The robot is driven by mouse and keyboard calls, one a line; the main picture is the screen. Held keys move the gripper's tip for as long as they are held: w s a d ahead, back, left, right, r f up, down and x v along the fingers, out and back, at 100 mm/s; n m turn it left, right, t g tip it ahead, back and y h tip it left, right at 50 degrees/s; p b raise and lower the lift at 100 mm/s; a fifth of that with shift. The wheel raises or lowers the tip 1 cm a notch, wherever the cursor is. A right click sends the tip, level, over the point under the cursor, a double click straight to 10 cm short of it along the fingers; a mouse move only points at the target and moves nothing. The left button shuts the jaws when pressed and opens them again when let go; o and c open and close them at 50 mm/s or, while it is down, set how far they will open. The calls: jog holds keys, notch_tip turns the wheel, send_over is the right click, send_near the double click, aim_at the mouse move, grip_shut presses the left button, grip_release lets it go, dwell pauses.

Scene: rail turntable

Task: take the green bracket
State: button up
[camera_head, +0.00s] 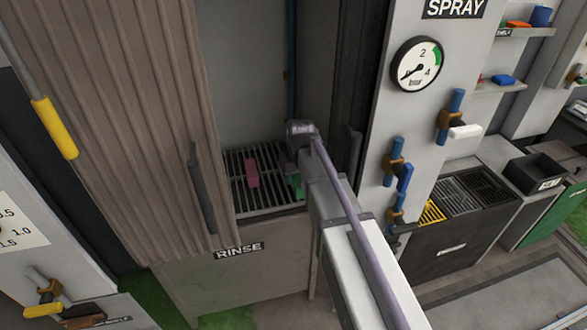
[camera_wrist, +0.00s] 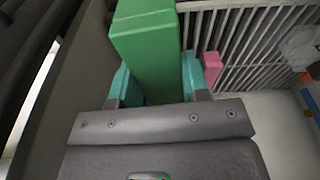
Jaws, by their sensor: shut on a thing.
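The green bracket (camera_wrist: 146,45) is a solid green block between the two teal fingers of my gripper (camera_wrist: 156,80) in the wrist view. My gripper is shut on it. In the head view, a small bit of green (camera_head: 296,186) shows beside my arm's end, over the right side of the rinse grate; my arm hides most of it. I cannot tell whether the bracket touches the grate.
A pink block (camera_head: 252,173) lies on the slatted rinse grate (camera_head: 270,197), left of my gripper; it also shows in the wrist view (camera_wrist: 211,67). A ribbed curtain (camera_head: 120,110) stands at the left. A panel with a gauge (camera_head: 416,64) and valves stands at the right.

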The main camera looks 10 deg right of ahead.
jog(key=s+r+p, duration=0.1)
jog(key=s, duration=1.4)
jog(key=shift+s+d+r, duration=0.25)
jog(key=shift+r, duration=0.15)
